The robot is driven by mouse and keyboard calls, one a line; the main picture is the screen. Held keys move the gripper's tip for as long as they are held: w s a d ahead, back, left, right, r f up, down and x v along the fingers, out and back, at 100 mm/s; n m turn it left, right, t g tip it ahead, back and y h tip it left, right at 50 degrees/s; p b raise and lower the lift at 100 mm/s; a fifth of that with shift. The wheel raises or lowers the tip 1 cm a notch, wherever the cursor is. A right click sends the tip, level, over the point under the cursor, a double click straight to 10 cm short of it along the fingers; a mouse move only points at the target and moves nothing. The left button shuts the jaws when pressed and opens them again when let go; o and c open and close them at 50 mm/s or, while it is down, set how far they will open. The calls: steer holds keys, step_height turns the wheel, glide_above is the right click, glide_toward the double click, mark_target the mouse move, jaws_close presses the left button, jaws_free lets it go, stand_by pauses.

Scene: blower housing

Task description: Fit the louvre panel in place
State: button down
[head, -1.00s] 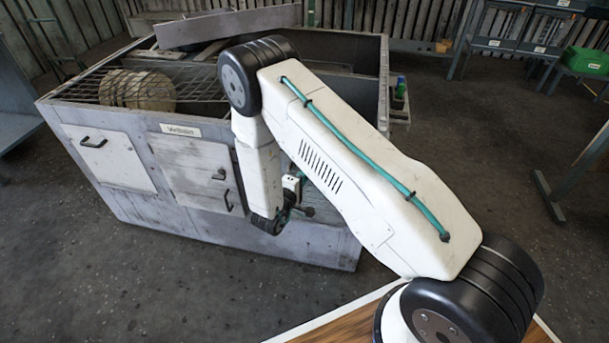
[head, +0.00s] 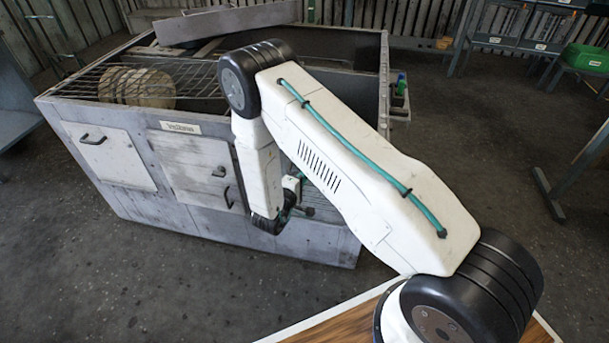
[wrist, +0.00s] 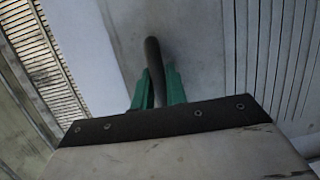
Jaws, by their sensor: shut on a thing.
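My gripper (wrist: 157,88) shows in the wrist view with its two green fingers on either side of a dark bar handle. It is shut on this handle, which stands out from a light grey panel (wrist: 200,50). The panel has long parallel grooves towards its right side. In the head view my own arm covers most of the gripper and the panel. Slatted grey surface (head: 327,234) shows just right of my wrist, at the right part of the blower housing's (head: 115,208) front. I cannot tell whether the panel is seated or stands off the housing.
The housing's open top holds a wire grille (head: 195,78) and a ribbed round part (head: 150,88). A loose grey plate (head: 225,22) lies across its back rim. Two pale doors with dark handles are on its front left. A small holder with green-capped bottles (head: 400,85) hangs at its right side.

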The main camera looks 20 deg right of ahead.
steer(key=shift+w, duration=0.15)
steer(key=c, duration=0.9)
jaws_free()
steer(key=shift+d+f, duration=0.1)
steer(key=shift+o, duration=0.2)
steer(key=s+a, duration=0.4)
steer(key=s, duration=0.2)
steer(key=shift+s+a, duration=0.25)
steer(key=shift+a, duration=0.1)
